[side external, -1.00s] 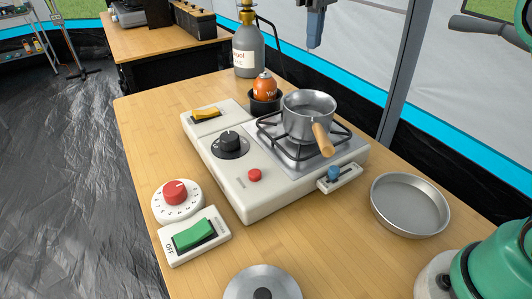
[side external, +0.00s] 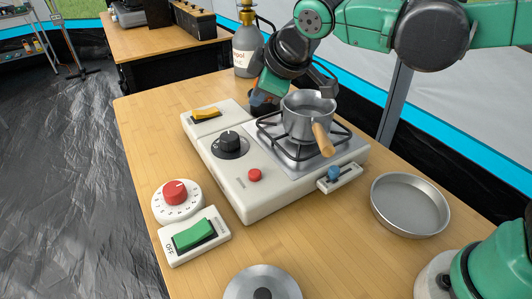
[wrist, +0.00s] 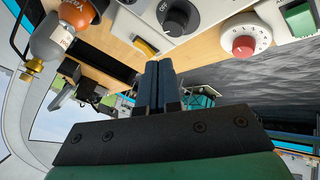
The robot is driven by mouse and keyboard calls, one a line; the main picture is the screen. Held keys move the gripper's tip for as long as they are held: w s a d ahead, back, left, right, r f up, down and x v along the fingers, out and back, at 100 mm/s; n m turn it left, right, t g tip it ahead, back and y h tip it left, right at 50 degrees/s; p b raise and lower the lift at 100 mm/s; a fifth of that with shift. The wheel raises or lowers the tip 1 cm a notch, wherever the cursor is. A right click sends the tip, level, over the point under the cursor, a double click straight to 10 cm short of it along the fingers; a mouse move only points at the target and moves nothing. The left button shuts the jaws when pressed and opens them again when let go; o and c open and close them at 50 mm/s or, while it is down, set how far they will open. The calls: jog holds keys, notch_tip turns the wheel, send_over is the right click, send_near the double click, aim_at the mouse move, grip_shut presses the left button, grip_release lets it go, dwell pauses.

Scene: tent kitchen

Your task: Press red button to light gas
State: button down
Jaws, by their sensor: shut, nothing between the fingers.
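The red button (side external: 254,175) is a small round cap on top of the cream gas stove (side external: 250,208), in front of the black knob (side external: 230,142). I cannot make out the button in the wrist view. My gripper (side external: 258,98) is above the back of the stove, left of the saucepan (side external: 309,118) and well apart from the button. Its two dark fingers show together in the wrist view (wrist: 158,68), shut and empty. The black knob (wrist: 176,19) and yellow rocker switch (wrist: 145,46) show there beyond the fingertips.
The saucepan stands on the burner grate with its wooden handle toward the front. A blue slider (side external: 334,173), red dial (side external: 176,192), green switch (side external: 194,235) and metal pan (side external: 410,205) surround the stove. An orange canister (wrist: 77,14) and gas bottle (side external: 246,52) stand behind.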

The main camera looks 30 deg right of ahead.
aim_at(259, 175)
jog(key=s+a, duration=0.1)
jog(key=s+a+f+n+t+y, duration=0.1)
jog(key=s, duration=0.1)
jog(key=shift+a+f+n, duration=0.1)
jog(key=shift+f+n, duration=0.05)
jog(key=shift+n, duration=0.15)
jog(key=shift+w+f, duration=0.1)
jog(key=shift+f, duration=0.05)
jog(key=shift+f, duration=4.3)
jog(key=shift+f, duration=0.4)
jog(key=shift+f, duration=0.5)
jog(key=shift+r, duration=0.95)
